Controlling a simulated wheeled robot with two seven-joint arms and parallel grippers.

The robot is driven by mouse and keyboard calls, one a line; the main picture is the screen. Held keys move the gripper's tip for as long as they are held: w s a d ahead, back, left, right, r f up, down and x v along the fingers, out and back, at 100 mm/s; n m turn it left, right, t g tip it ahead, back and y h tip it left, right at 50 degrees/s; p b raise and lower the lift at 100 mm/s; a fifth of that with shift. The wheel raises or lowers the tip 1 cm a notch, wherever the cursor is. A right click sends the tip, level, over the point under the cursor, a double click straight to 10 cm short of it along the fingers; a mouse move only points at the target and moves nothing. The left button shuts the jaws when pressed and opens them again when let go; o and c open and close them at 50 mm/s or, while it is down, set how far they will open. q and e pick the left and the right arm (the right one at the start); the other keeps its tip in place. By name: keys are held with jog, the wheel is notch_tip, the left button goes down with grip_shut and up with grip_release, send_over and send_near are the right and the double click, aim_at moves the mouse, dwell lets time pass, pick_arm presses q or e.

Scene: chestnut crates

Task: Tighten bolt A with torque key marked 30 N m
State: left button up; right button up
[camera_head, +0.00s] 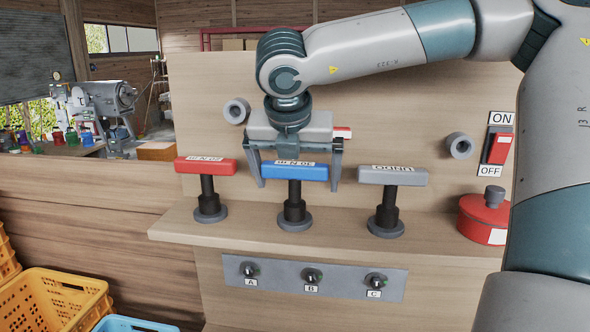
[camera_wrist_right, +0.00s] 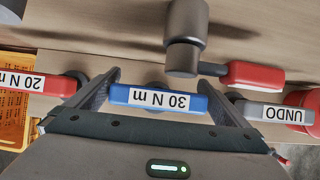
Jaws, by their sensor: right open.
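The blue torque key marked 30 N m (camera_head: 296,171) stands upright on the shelf, between a red key (camera_head: 205,166) and a grey key marked UNDO (camera_head: 392,176). My right gripper (camera_head: 297,180) is open, its fingers either side of the blue handle, with gaps visible. The right wrist view shows the blue handle (camera_wrist_right: 158,98) lying across between the fingers, the red key marked 20 N m (camera_wrist_right: 38,84) and the UNDO key (camera_wrist_right: 270,112) outside them. Bolt A (camera_head: 249,269) is leftmost on a grey plate below the shelf. My left gripper is not in view.
Bolts B (camera_head: 311,275) and C (camera_head: 375,281) share the plate (camera_head: 340,267). The shelf (camera_head: 345,243) also holds a red pot (camera_head: 484,212). Wall fittings include a red-handled grey piece (camera_wrist_right: 255,75) and an ON/OFF switch (camera_head: 497,146). A yellow crate (camera_head: 50,285) stands lower left.

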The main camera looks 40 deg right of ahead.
jog(key=shift+w+d+f, duration=0.1)
jog(key=shift+f, duration=0.2)
jog(key=shift+c, duration=0.6)
jog(key=shift+r, duration=0.1)
jog(key=c, duration=0.8)
